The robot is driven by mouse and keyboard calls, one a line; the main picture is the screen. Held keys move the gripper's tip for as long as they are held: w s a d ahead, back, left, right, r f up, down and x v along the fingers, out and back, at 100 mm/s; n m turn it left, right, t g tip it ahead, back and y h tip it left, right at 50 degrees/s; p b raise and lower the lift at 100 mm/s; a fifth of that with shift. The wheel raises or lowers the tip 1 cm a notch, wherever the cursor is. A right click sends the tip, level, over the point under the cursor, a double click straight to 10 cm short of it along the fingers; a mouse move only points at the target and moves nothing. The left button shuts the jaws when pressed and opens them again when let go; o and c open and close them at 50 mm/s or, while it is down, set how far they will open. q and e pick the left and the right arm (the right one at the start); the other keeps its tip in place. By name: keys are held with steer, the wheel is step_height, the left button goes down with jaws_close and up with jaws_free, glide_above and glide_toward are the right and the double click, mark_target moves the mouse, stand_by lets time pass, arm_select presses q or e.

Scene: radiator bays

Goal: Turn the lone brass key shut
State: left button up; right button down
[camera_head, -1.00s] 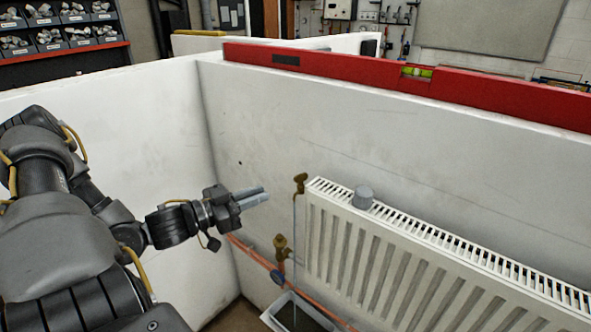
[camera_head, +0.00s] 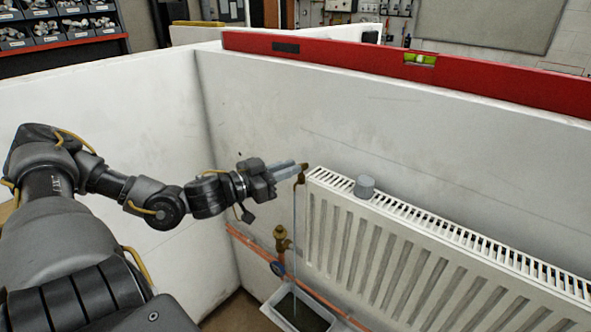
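The brass key (camera_head: 303,173) sits on the valve at the top left corner of the white radiator (camera_head: 400,240). A thin stream of water (camera_head: 295,225) falls from below it into a grey tray (camera_head: 272,314) on the floor. My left gripper (camera_head: 299,168) reaches in from the left, its grey fingertips at the key and partly covering it. I cannot tell whether the fingers grip the key or are only beside it. My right gripper is out of view.
A lower brass valve (camera_head: 282,240) and copper pipe (camera_head: 245,240) lie below the key. A grey cylinder (camera_head: 364,187) stands on the radiator top. A red spirit level (camera_head: 480,80) lies along the wall top. White walls close the bay at left and back.

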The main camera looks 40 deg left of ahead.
arm_select(q)
steer(key=shift+x, duration=1.2)
steer(key=shift+c, duration=0.3)
jaws_close()
